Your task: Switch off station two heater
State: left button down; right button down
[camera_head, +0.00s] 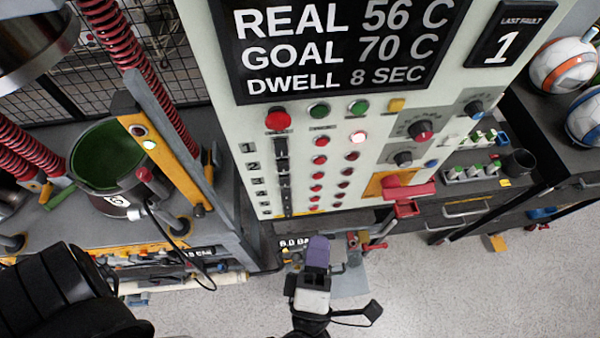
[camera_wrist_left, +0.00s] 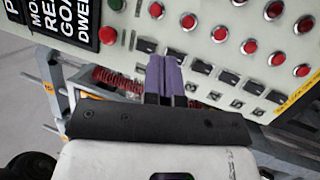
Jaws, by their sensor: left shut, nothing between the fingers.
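The station panel carries a column of black heater switches numbered from 1 downward in the head view. The station two switch (camera_head: 282,169) sits beside the label 2, second from the top; I cannot read its position. My left gripper (camera_head: 318,250) has purple fingertips, is shut and empty, and shows below the panel's lower edge in the head view. In the left wrist view my left gripper (camera_wrist_left: 165,75) overlaps the row of black switches near its left end. It hides part of that row, and contact is not clear. My right gripper is not in view.
A display (camera_head: 345,45) reads REAL 56 C, GOAL 70 C, DWELL 8 SEC. Red lamps (camera_head: 320,141) sit right of the switches, and one lamp (camera_head: 359,137) glows brightly. A red handle (camera_head: 408,191) juts out lower right. A green-lined pot (camera_head: 105,155) stands left.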

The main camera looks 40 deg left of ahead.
aim_at(283, 166)
pick_arm(q)
jog(key=s+a+n+g+y, duration=0.1)
jog(key=a+f+g+y, duration=0.1)
jog(key=g, duration=0.1)
jog(key=s+a+f+n+g+y, duration=0.1)
jog(key=shift+s+a+f+n+g, duration=0.15)
jog(key=shift+s+a+n+g, duration=0.15)
jog(key=shift+a+g, duration=0.1)
jog(key=x, duration=1.2)
jog(key=shift+w+a+p, duration=0.2)
jog(key=shift+a+p, duration=0.05)
jog(key=shift+p, duration=0.05)
jog(key=shift+w+a, duration=0.4)
jog(key=shift+a, duration=0.1)
